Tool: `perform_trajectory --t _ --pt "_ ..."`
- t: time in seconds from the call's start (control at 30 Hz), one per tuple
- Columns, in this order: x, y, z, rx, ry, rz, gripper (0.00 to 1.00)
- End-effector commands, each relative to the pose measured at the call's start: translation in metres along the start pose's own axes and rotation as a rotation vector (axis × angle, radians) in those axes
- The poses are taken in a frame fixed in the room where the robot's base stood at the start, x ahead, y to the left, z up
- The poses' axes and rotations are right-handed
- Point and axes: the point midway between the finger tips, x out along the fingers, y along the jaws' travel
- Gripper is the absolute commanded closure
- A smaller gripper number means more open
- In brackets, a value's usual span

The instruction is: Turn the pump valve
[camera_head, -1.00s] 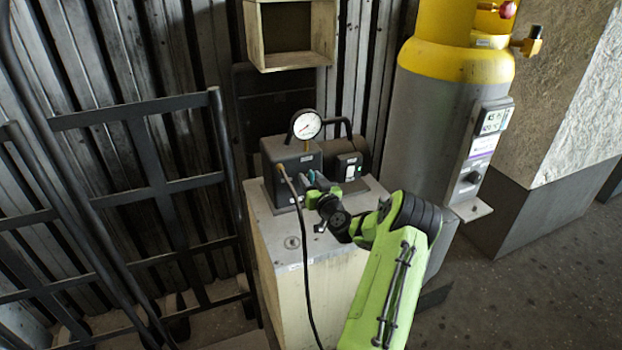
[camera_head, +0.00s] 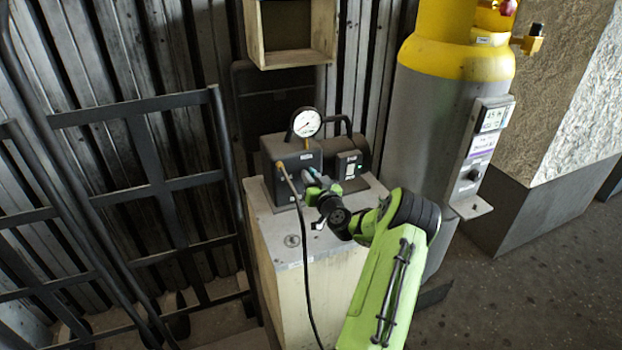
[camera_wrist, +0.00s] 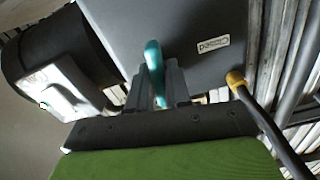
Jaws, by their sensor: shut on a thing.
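The pump (camera_head: 292,165) is a dark grey box with a round gauge (camera_head: 307,123) on top, standing on a pale cabinet. The teal valve handle (camera_wrist: 154,68) shows in the wrist view against the pump's grey face, near a label that appears to read "Closed" (camera_wrist: 209,41). My gripper (camera_wrist: 158,88) is shut on the handle, with one dark finger on each side of it. In the head view my gripper (camera_head: 316,186) is at the pump's front, and the handle is only a small teal patch there. The handle's base is partly hidden by the fingers.
A black hose with a brass fitting (camera_wrist: 236,80) runs from the pump beside my gripper and down the cabinet front (camera_head: 277,265). A yellow and grey cylinder (camera_head: 430,130) stands at right. A dark metal rack (camera_head: 150,150) is at left.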

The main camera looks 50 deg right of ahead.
Motion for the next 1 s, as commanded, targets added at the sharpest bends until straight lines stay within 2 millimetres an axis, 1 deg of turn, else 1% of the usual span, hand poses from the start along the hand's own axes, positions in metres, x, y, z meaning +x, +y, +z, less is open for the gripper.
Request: perform_trajectory --t 0.27,1.0 --pt "0.0000 0.0016 0.0002 0.212 0.000 0.000 1.00" --pt "-0.0002 0.0062 0.0018 0.918 0.000 0.002 1.00"
